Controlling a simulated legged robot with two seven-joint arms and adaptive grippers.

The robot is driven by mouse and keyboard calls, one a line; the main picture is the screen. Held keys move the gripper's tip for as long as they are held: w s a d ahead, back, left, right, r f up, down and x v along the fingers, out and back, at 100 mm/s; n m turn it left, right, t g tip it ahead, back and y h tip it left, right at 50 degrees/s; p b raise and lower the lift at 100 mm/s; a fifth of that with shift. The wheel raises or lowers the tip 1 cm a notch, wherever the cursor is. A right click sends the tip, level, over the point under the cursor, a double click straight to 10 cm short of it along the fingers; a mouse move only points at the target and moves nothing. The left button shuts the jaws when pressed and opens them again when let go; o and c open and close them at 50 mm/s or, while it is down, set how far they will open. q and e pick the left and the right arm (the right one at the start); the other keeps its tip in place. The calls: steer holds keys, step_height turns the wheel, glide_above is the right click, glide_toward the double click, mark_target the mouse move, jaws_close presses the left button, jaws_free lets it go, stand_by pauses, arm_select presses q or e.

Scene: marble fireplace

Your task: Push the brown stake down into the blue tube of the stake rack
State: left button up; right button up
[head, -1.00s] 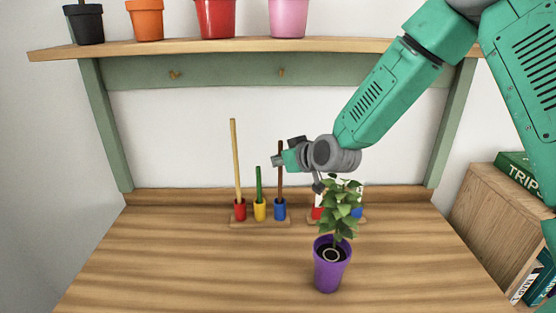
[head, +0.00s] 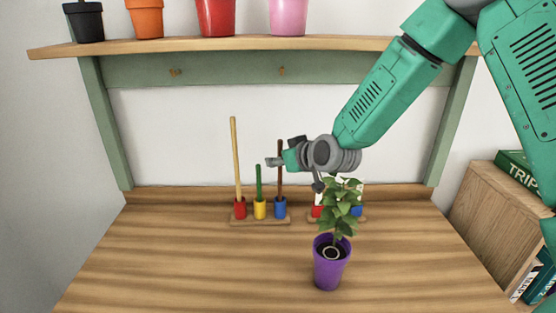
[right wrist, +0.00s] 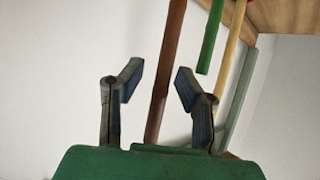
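The brown stake (head: 281,182) stands upright in the blue tube (head: 280,208) at the right end of the wooden stake rack (head: 262,222). My right gripper (head: 270,162) is in front of the stake's upper part in the head view, and the stake shows above and below it. In the right wrist view the gripper (right wrist: 158,82) is open, with the brown stake (right wrist: 165,75) passing between its two fingers. It appears clear of both fingers. The stake's lower end is hidden inside the tube. My left gripper is not in view.
A green stake (head: 259,182) and a tall yellowish stake (head: 236,160) stand in the yellow and red tubes. A purple pot with a leafy plant (head: 330,268) stands in front, partly hiding another rack (head: 312,219). The table's left side is clear.

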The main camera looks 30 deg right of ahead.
steer(key=v, duration=1.1)
steer(key=shift+s+d, duration=0.15)
steer(key=shift+s, duration=0.25)
steer(key=shift+r, duration=0.1)
